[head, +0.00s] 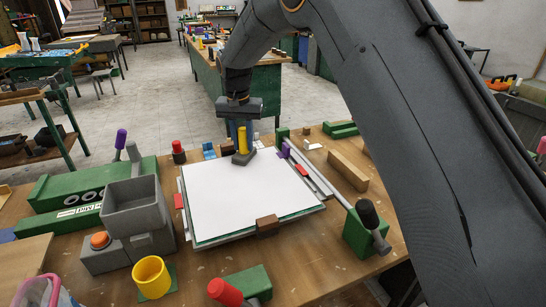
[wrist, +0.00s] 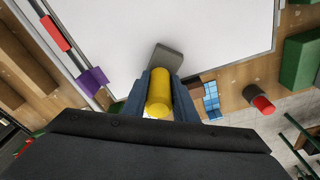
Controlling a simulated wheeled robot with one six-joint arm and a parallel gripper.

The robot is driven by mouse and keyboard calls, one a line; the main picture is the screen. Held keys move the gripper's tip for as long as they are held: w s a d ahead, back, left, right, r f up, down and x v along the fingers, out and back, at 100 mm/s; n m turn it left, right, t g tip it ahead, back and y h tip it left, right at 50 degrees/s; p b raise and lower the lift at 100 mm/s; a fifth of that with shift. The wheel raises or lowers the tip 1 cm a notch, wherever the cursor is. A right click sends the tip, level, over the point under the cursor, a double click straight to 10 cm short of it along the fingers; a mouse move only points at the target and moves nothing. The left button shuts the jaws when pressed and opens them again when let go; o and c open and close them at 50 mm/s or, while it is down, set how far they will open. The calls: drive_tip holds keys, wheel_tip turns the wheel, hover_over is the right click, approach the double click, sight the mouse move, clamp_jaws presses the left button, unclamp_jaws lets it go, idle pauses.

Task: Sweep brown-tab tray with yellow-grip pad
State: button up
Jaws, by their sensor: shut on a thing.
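The tray (head: 222,239) lies flat on the bench with a brown tab (head: 267,226) at its front edge. A blank white sheet (head: 245,195) covers most of it; the sheet also fills the top of the wrist view (wrist: 190,22). My gripper (head: 241,132) is shut on the yellow grip (wrist: 158,92) of the pad. The pad's grey foot (head: 243,158) is at the sheet's far edge, in the middle. I cannot tell whether the foot touches the sheet.
A grey hopper box (head: 133,205) and yellow cup (head: 152,276) stand left of the tray. A purple tab (head: 285,150) and red tab (head: 302,170) sit along its right side. A green block with a black knob (head: 368,214) stands right. A red-capped cylinder (head: 179,152) stands behind left.

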sight(242, 129)
drive_tip(key=r+p, duration=0.1)
drive_tip(key=r, duration=0.2)
drive_tip(key=r+p, duration=0.1)
drive_tip(key=r, duration=0.2)
drive_tip(key=shift+s+r+p, duration=0.2)
drive_tip(key=shift+r+p, duration=0.05)
drive_tip(key=shift+p, duration=0.1)
drive_tip(key=shift+r+p, duration=0.35)
drive_tip(key=shift+r, duration=0.4)
drive_tip(key=shift+w+d, duration=0.1)
drive_tip(key=shift+d, duration=0.05)
